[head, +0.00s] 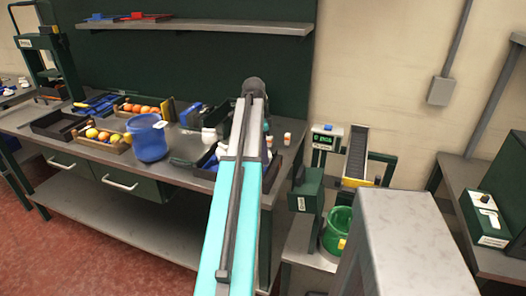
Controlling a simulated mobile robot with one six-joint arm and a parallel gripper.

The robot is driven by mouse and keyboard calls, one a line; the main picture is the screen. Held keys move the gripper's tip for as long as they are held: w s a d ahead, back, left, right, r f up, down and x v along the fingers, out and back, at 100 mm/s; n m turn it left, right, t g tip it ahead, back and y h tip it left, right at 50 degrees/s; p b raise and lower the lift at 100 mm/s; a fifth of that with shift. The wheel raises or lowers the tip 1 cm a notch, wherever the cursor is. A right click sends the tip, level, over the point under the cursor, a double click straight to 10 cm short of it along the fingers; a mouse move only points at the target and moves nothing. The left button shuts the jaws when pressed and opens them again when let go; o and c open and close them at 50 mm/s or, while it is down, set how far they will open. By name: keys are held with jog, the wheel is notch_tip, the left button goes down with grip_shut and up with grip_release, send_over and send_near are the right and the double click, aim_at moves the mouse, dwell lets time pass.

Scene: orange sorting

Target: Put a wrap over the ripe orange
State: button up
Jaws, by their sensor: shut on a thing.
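Several oranges (143,109) lie in the rear wooden crate (122,113) on the workbench at left. More fruit, orange and yellowish (91,133), lies in the front wooden crate (114,149). I cannot tell which orange is the ripe one. I cannot make out a wrap in this view. My arm (238,200) reaches forward over the bench, its long teal link filling the middle of the picture. My gripper is hidden behind the arm, and what it holds does not show.
A blue bucket (149,139) stands beside the crates. A dark tray (57,126) lies left of them. A dark tray with small items (287,166) is partly behind my arm. A small conveyor (357,154) and green bucket (336,231) stand right of the bench.

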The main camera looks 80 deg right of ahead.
jog(key=shift+f, duration=0.5)
dwell(0.6)
jog(key=o, duration=1.1)
jog(key=shift+o, duration=0.8)
jog(key=shift+r, duration=0.1)
jog(key=shift+o, duration=0.6)
jog(key=shift+r, duration=0.1)
jog(key=shift+r+p, duration=2.55)
jog(key=shift+r, duration=1.3)
jog(key=shift+r, duration=0.1)
